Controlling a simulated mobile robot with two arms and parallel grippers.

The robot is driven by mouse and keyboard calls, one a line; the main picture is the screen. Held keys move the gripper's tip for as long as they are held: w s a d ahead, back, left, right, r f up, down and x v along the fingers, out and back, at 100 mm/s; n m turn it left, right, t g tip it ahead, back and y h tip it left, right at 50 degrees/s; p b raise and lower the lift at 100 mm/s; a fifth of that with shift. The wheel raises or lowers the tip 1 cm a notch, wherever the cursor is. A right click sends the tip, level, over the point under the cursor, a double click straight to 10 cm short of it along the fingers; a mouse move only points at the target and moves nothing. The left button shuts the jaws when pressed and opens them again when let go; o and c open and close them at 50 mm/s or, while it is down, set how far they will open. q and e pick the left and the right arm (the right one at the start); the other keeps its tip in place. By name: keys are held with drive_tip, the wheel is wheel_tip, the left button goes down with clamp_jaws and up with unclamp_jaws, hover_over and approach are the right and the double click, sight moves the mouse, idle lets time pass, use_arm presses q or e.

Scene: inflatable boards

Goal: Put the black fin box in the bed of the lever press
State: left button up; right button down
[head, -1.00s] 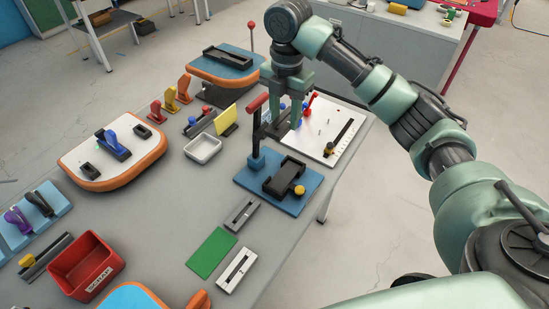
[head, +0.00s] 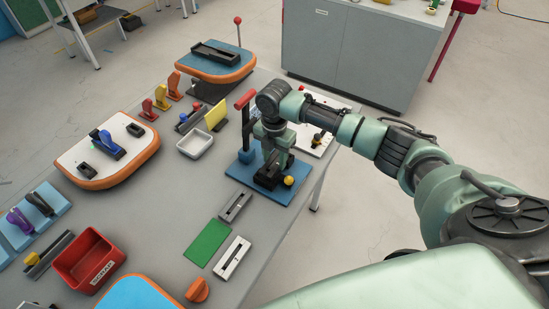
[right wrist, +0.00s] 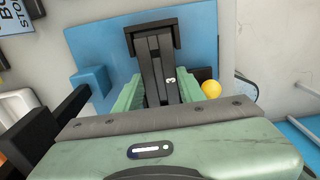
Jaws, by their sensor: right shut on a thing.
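The lever press has a blue base (head: 293,194), a post with a red handle (head: 245,99), a yellow knob (head: 289,181) and a black bed (right wrist: 134,42). My right gripper (head: 272,166) is low over the bed. In the right wrist view its green fingers (right wrist: 162,92) are shut on the black fin box (right wrist: 157,68), marked with a white "3". The box lines up lengthwise with the bed. I cannot tell whether it rests on the bed floor. The gripper hides most of the bed in the head view. My left gripper is out of view.
A white board (head: 318,143) lies behind the press. A white tray (head: 195,145) stands to its left. Slotted grey blocks (head: 235,206) and a green mat (head: 207,243) lie in front. A red scrap bin (head: 88,262) is at the front left.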

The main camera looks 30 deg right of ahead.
sight(275, 162)
drive_tip(key=shift+w+f, duration=0.1)
drive_tip(key=shift+f, duration=0.45)
drive_tip(key=shift+f, duration=0.2)
drive_tip(key=c, duration=0.9)
unclamp_jaws()
drive_tip(key=shift+o, duration=0.2)
drive_tip(key=shift+r, duration=0.15)
wheel_tip(275, 162, up, 12)
drive_tip(key=b, duration=0.2)
